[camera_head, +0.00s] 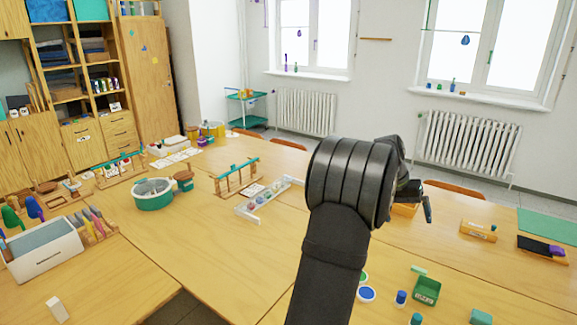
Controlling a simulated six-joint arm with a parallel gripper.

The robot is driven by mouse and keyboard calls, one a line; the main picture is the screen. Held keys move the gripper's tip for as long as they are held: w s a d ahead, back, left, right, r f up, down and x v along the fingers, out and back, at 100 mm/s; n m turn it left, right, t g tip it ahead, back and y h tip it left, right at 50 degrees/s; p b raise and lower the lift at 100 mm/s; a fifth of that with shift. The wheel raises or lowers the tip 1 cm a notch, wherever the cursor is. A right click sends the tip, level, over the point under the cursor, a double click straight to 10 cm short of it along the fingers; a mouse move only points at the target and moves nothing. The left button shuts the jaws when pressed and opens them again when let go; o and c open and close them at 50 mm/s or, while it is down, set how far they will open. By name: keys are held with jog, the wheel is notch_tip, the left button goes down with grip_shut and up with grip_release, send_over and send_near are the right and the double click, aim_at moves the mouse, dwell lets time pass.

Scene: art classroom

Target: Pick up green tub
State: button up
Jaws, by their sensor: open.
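A small green open-topped tub (427,291) stands on the wooden table at the lower right. My gripper (425,205) is partly hidden behind my thick black wrist; the part that shows is beyond and above the green tub in the picture, apart from it. It is open, and I see nothing held, though the space between the fingers is mostly hidden. A round teal tub (153,194) with pale contents stands farther left on the table.
Blue-topped pots (366,294), a small blue bottle (401,297) and a teal block (480,317) lie near the green tub. An orange box (405,209) is close behind my gripper. A wooden tray (478,231) stands to the right. Bare table lies between.

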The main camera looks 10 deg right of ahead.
jog(key=s+d+f+t+y, duration=0.1)
jog(key=s+d+f+t, duration=0.1)
jog(key=s+d+f, duration=0.35)
jog(key=t, duration=0.2)
send_over(426, 291)
jog(key=s+a, duration=0.3)
notch_tip(426, 291, down, 17)
jog(key=shift+s+d+f, duration=0.1)
jog(key=shift+s+d, duration=0.05)
jog(key=shift+w+x, duration=0.15)
jog(key=shift+x, duration=1.4)
jog(key=shift+w+x, duration=0.15)
jog(key=shift+x, duration=1.4)
jog(key=c, duration=1.1)
